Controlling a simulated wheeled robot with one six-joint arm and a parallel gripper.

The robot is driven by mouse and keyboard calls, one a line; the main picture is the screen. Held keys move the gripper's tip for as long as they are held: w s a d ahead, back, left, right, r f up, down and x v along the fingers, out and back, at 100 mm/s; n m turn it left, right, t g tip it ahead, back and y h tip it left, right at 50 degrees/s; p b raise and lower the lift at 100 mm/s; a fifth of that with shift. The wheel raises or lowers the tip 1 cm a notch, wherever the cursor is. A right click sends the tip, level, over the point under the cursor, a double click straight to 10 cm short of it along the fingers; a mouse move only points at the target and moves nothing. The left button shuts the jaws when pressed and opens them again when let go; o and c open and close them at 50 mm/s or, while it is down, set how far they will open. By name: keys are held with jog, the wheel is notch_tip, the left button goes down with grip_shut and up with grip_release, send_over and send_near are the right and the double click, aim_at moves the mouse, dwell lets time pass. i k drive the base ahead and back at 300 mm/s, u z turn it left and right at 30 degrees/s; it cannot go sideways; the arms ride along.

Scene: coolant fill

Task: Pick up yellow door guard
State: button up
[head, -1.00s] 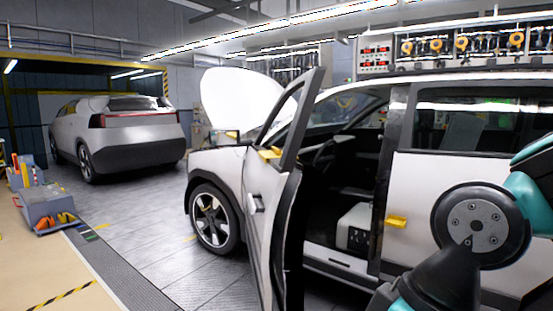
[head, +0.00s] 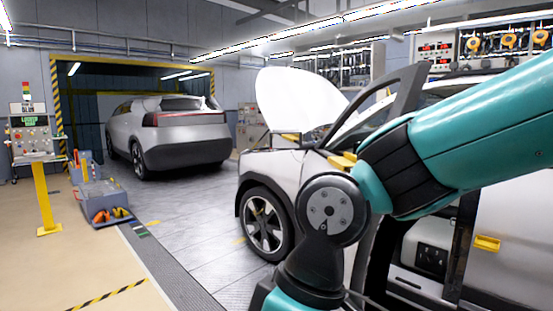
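A small yellow piece (head: 342,160) sits at the open front door of the near white car, by the window frame, just above my arm's round joint. Another yellow piece (head: 487,243) is on the rear door, at handle height. A third yellow piece (head: 291,137) shows by the raised hood. I cannot tell which of these is the door guard. My teal and black arm crosses the right half of the view and hides much of the open door. My gripper is outside the view.
The white car (head: 270,172) stands with its hood (head: 300,98) up. A grey bin (head: 104,201) with orange and yellow items stands at left, near a control panel (head: 31,135) on a yellow post. A second car (head: 170,135) is behind. Floor between is clear.

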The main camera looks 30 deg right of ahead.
aim_at(348, 160)
jog(key=u, duration=0.35)
jog(key=i, duration=1.95)
jog(key=z, duration=0.3)
jog(key=i, duration=0.95)
jog(key=z, duration=1.4)
jog(key=i, duration=0.85)
jog(key=z, duration=0.75)
